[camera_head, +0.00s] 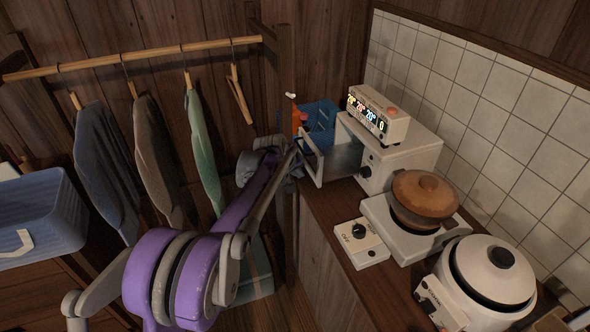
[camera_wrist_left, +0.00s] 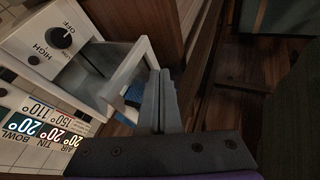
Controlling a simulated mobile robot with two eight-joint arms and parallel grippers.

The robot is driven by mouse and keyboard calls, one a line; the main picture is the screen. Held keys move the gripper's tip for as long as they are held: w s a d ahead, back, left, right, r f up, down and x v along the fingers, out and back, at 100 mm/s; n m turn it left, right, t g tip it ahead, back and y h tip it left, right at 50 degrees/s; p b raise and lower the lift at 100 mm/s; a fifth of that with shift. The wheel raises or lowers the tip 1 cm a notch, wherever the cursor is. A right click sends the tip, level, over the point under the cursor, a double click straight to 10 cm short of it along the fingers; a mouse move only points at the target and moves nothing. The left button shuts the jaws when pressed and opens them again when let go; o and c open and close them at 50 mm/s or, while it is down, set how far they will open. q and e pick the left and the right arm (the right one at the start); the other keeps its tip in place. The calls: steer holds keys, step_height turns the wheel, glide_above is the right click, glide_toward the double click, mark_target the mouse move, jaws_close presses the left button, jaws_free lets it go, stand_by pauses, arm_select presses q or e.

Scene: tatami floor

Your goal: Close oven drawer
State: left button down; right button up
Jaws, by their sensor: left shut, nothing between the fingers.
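The small white oven (camera_head: 390,160) stands on the counter against the tiled wall. Its drawer (camera_head: 318,163) sticks out to the left, open, with a white-framed front. In the left wrist view the drawer front (camera_wrist_left: 128,82) crosses the upper middle, beside the oven face with its HIGH/OFF dial (camera_wrist_left: 62,38). My left gripper (camera_head: 295,150) is shut and empty, at the outer side of the drawer front. Its fingers (camera_wrist_left: 161,78) appear close beside the front's edge in the wrist view; I cannot tell whether they touch. My right gripper is not in view.
A display box (camera_head: 378,113) sits on the oven. A blue crate (camera_head: 320,117) stands behind the drawer. Clothes hang on a rail (camera_head: 130,58) at left.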

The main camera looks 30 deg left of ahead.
mark_target(316, 176)
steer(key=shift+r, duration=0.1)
arm_select(q)
steer(key=shift+w+d+f+p, duration=0.1)
steer(key=shift+w+d+f, duration=0.3)
steer(key=shift+w, duration=0.4)
steer(key=shift+w+d+f+p, duration=0.15)
steer(key=shift+w+d+f, duration=0.15)
steer(key=shift+w+d, duration=0.35)
steer(key=shift+w+d+f+p, duration=0.1)
steer(key=shift+w+d+f, duration=0.25)
steer(key=shift+w, duration=0.55)
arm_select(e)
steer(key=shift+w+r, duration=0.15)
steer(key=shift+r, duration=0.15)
arm_select(q)
steer(key=w+d+p, duration=0.3)
steer(key=w+d, duration=0.7)
steer(key=w, duration=0.1)
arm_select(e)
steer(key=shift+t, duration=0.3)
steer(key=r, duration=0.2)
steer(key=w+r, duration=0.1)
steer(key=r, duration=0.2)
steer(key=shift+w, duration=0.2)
arm_select(q)
steer(key=shift+w+r, duration=0.1)
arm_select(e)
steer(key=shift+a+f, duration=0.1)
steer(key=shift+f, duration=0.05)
